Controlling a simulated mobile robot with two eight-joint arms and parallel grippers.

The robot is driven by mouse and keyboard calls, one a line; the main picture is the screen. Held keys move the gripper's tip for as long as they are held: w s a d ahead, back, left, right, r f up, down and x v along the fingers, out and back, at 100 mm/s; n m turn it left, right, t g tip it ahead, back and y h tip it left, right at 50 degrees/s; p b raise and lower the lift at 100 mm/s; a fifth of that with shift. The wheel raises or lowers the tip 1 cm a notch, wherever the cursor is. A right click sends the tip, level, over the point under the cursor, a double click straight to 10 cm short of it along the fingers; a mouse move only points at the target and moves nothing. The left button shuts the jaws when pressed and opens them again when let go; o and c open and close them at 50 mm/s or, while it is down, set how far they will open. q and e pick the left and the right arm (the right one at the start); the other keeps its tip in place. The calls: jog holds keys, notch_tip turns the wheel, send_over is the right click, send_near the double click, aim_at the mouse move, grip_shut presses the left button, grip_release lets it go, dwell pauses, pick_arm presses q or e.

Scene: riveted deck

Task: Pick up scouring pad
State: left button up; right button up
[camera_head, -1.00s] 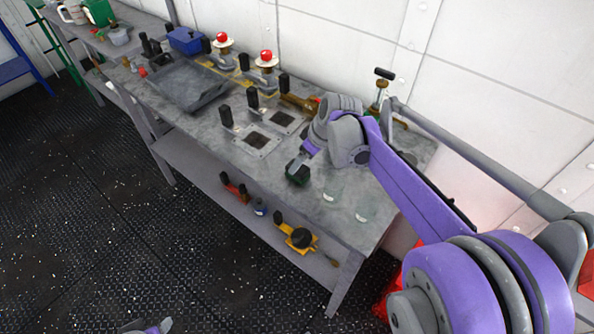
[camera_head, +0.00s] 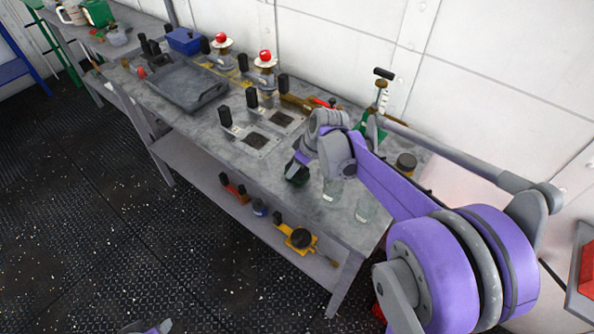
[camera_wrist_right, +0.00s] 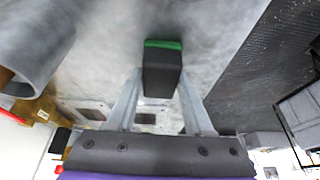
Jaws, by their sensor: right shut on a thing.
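The scouring pad (camera_wrist_right: 162,75) is a dark block with a green layer, seen between the fingers in the right wrist view. In the head view the pad (camera_head: 296,174) shows as a small dark green block near the front edge of the grey workbench (camera_head: 235,172). My right gripper (camera_head: 298,163) points down and is shut on the pad. Its two fingers (camera_wrist_right: 162,82) lie on either side of it. I cannot tell whether the pad touches the bench top. A small part of my left arm (camera_head: 148,327) shows at the bottom edge; its fingers are not clear.
Two clear glasses (camera_head: 332,190) (camera_head: 365,210) stand just right of the pad. A grey tray (camera_head: 185,86), a blue box (camera_head: 185,41) and several black-handled fixtures are further left. A lower shelf (camera_head: 205,180) holds a yellow tool (camera_head: 297,239). A white wall bounds the back.

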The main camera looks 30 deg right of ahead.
grip_shut()
notch_tip(320, 180, up, 10)
jog(key=shift+r+p, duration=0.1)
jog(key=shift+p, duration=0.35)
jog(key=shift+o, duration=2.1)
grip_release()
jog(key=c, duration=0.6)
